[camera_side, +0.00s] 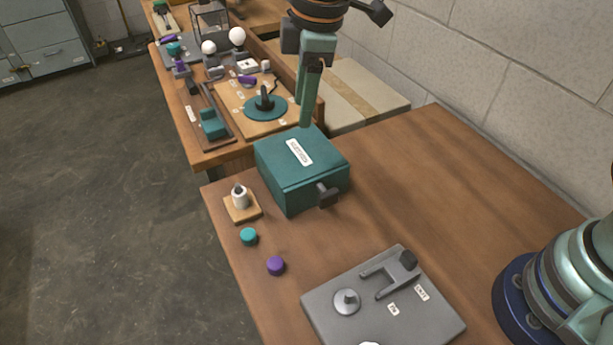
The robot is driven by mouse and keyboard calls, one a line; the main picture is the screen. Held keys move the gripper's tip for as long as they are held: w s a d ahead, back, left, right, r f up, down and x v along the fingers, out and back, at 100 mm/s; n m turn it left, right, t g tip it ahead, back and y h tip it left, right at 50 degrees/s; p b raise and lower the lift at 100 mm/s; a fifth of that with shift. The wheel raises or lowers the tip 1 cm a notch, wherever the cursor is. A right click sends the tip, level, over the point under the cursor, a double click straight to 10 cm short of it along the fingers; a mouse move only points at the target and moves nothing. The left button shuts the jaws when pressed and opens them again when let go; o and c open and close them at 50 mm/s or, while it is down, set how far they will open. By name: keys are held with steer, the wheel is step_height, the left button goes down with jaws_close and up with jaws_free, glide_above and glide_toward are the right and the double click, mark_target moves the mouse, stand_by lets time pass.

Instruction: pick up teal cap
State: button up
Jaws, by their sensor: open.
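The teal cap (249,237) is a small round piece lying on the wooden table near its left edge. A purple cap (276,266) of similar size lies just below and to the right of it. My gripper (305,122) hangs down from the top of the picture, over or behind the far side of the teal box. It is well away from the teal cap, up and to the right. One finger shows plainly and the other is mostly hidden. I see nothing held in it.
The labelled teal box (290,182) stands between my gripper and the teal cap. A small wooden block with a white socket (240,200) sits just beyond the cap. A grey fixture plate (440,325) lies at the front. A second bench (205,158) holds more parts.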

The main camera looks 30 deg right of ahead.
steer(key=s+a+f+n+g, duration=0.1)
steer(key=s+a+f+n, duration=0.1)
steer(key=a+f+n, duration=0.65)
steer(key=m, duration=0.3)
glide_above(249, 232)
steer(key=shift+h, duration=0.4)
steer(key=f, duration=0.6)
steer(key=shift+w+d+f, duration=0.15)
steer(key=shift+d+f, duration=0.05)
steer(key=shift+d, duration=0.1)
steer(key=shift+s+a+f, duration=0.1)
steer(key=shift+a+f, duration=0.05)
steer(key=shift+f, duration=1.4)
steer(key=shift+s+a+f, duration=0.1)
steer(key=shift+f, duration=1.4)
jaws_close()
